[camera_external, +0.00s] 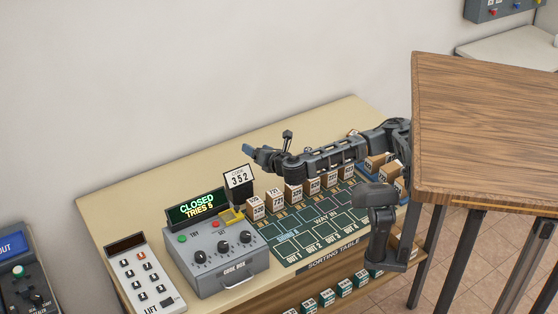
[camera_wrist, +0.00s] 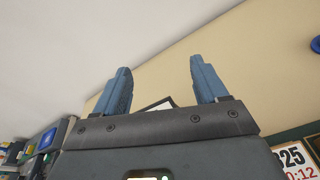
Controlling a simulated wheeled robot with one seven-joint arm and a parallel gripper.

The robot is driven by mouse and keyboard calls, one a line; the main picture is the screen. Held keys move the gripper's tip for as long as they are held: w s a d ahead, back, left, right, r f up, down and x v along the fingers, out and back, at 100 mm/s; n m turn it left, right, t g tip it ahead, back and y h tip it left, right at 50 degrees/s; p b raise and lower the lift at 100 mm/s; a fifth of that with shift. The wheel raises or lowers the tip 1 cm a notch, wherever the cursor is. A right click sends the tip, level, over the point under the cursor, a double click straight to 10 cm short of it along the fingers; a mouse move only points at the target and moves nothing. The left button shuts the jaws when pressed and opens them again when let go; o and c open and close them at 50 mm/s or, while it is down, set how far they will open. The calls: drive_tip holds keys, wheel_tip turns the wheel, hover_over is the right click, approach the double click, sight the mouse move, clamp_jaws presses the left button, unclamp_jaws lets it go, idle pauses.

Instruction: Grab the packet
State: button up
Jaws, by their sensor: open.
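Several small brown packets with white number labels stand in a row on the green sorting mat; one is the leftmost packet (camera_external: 256,208). I cannot tell which one the task means. A white number label (camera_wrist: 292,158) shows at the lower right there. Part of the row at the right is hidden by my arm.
The grey code box (camera_external: 222,262) has a display reading CLOSED, TRIES 5. A lift keypad (camera_external: 146,281) stands left of it. A wooden table (camera_external: 490,130) is at the right. The back of the cream tabletop (camera_external: 170,180) is clear.

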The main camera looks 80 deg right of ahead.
drive_tip(key=s+d+f+m+g+h, duration=0.1)
drive_tip(key=s+d+m+g, duration=0.4)
drive_tip(key=s+d, duration=0.65)
drive_tip(key=s+d+f+m+g+h, duration=0.1)
drive_tip(key=s+d+m+g+h, duration=0.15)
drive_tip(key=s+d+g, duration=0.9)
drive_tip(key=shift+m+y, duration=0.75)
drive_tip(key=shift+y, duration=0.1)
drive_tip(key=d+f, duration=0.2)
drive_tip(key=f, duration=0.2)
drive_tip(key=s+d+f+b, duration=0.1)
drive_tip(key=d+f, duration=0.1)
drive_tip(key=f, duration=0.2)
drive_tip(key=s+d+f, duration=0.1)
drive_tip(key=d+f, duration=0.2)
drive_tip(key=shift+d+f, duration=0.1)
drive_tip(key=shift+f, duration=0.3)
drive_tip(key=shift+s+d, duration=0.3)
drive_tip(key=shift+d, duration=0.3)
drive_tip(key=shift+b+x, duration=0.35)
drive_tip(key=shift+x, duration=2.65)
drive_tip(key=shift+w, duration=0.1)
drive_tip(key=shift+c, duration=0.4)
drive_tip(key=c, duration=1.1)
